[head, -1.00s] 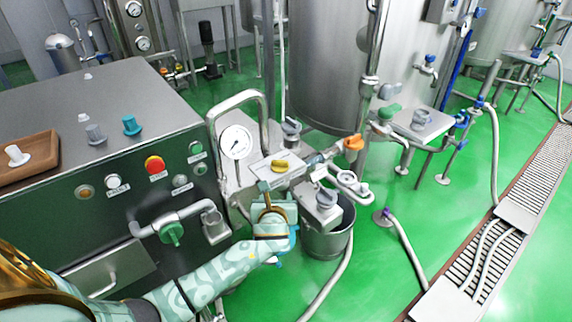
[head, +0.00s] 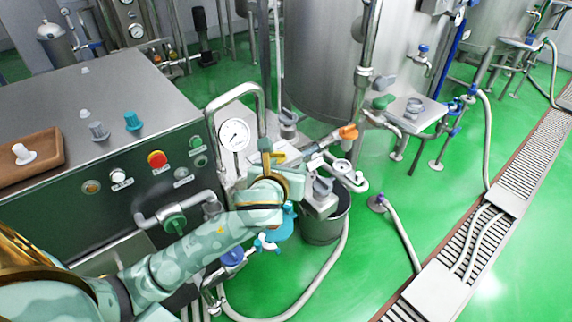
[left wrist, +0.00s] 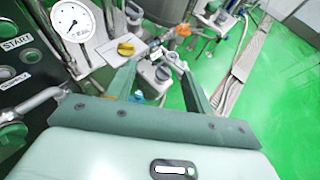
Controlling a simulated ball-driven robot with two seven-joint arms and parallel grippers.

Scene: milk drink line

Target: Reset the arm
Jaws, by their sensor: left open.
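My left arm (head: 190,260) comes in from the lower left, its pale green forearm reaching toward the valve station. My left gripper (head: 283,160) is in front of the yellow knob (head: 274,156) and partly covers it. In the left wrist view the two green fingers of the gripper (left wrist: 155,78) are spread apart. A grey knob (left wrist: 163,73) shows beyond them; I see nothing held. The yellow knob (left wrist: 125,48) lies above the left finger in that view. My right gripper is not in view.
A pressure gauge (head: 234,135) and a bent steel pipe stand left of the gripper. A steel bucket (head: 325,228) stands below right. The control cabinet (head: 120,200) is at left, a large tank (head: 325,60) behind. Green floor (head: 390,280) is open at right, crossed by a hose.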

